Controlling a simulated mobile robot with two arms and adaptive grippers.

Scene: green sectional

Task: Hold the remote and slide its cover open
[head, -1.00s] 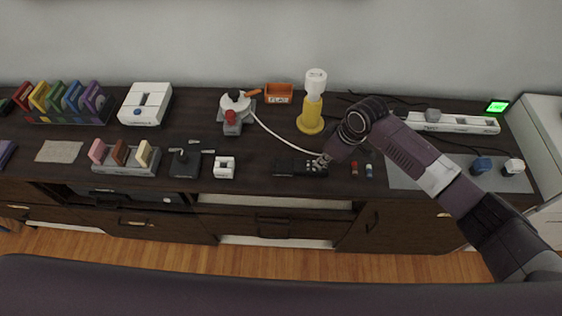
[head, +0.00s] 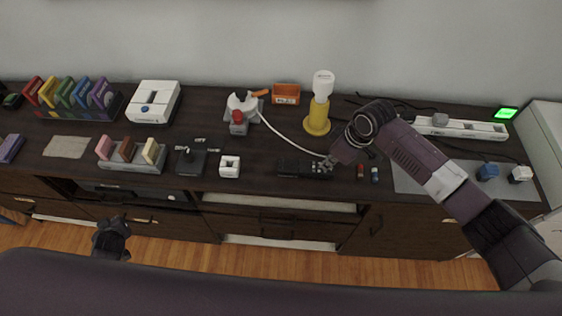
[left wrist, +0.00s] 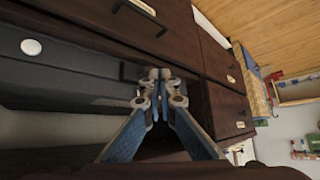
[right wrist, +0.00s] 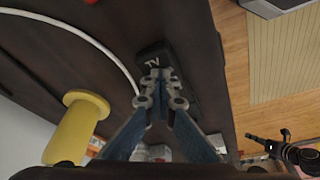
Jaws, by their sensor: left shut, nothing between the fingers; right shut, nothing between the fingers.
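The dark remote (head: 298,168) lies on the dark cabinet top near its front edge, and its end marked "TV" (right wrist: 156,62) shows in the right wrist view. I cannot make out whether its cover has moved. My right gripper (head: 328,161) is shut and empty at the right end of the remote; its fingertips (right wrist: 160,82) hide part of it. I cannot tell whether they touch it. My left gripper (head: 116,224) is shut and empty, low in front of the cabinet drawers, far left of the remote. Its closed fingers (left wrist: 160,78) also show in the left wrist view.
A red battery (head: 360,171) and a blue battery (head: 374,175) stand right of the remote. A grey mat (head: 420,180) lies farther right.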

